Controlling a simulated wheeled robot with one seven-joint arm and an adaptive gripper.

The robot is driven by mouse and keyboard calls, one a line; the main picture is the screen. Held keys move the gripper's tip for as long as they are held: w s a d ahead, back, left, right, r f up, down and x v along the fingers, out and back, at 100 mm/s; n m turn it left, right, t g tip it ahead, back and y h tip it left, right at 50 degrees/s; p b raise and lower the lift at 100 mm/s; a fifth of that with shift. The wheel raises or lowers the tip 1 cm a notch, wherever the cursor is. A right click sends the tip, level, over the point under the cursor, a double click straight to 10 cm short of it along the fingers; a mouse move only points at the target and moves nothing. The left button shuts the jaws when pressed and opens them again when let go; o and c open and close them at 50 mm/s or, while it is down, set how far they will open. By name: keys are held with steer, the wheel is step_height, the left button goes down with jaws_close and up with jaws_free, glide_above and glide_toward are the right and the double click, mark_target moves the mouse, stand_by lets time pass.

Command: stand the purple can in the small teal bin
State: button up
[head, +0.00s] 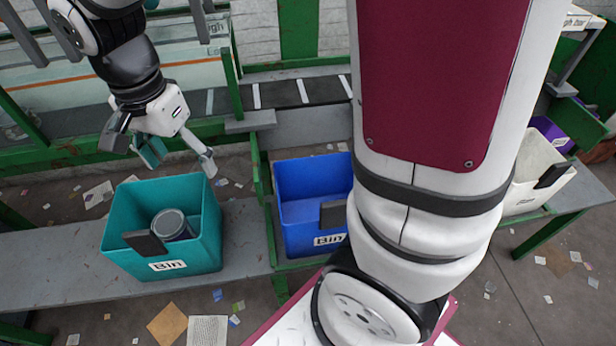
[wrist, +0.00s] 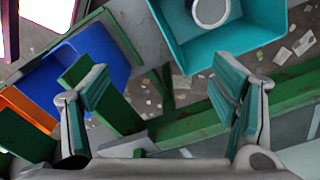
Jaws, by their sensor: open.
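The teal bin (head: 212,222) stands on the grey bench at the left in the head view, and its wall (wrist: 215,55) shows at the top of the wrist view. A can (head: 169,222) is inside it, with its round grey end facing up; it appears to stand upright. Its side is mostly hidden, so I cannot make out purple. The can's pale rim and dark end (wrist: 209,12) also show in the wrist view, cut by the top edge. My gripper (head: 179,158) is open and empty, above and behind the bin, apart from the can; its teal-padded fingers (wrist: 160,85) are spread.
A blue bin (head: 285,215) stands right of the teal one beyond a green post. A white bin (head: 520,198) and a purple bin (head: 550,133) are at the far right. Green rails and the belt (head: 285,92) run behind. Paper scraps litter the floor.

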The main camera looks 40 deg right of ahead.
steer(key=s+d+r+n, duration=0.2)
steer(key=s+n, duration=0.2)
steer(key=s, duration=0.4)
steer(key=s+d+r+n, duration=0.3)
steer(key=s+n, duration=0.1)
steer(key=s, duration=0.4)
steer(key=s+d+r+n, duration=0.2)
steer(key=s+r+n, duration=0.1)
steer(key=s, duration=0.5)
steer(key=shift+d+r+n+y, duration=0.15)
steer(key=shift+d+n+y, duration=0.15)
steer(key=shift+n, duration=0.3)
steer(key=shift+w, duration=0.1)
step_height(320, 180, up, 24)
steer(key=t+p, duration=0.4)
steer(key=p, duration=1.8)
steer(key=shift+r+p, duration=0.2)
steer(key=shift+p, duration=0.15)
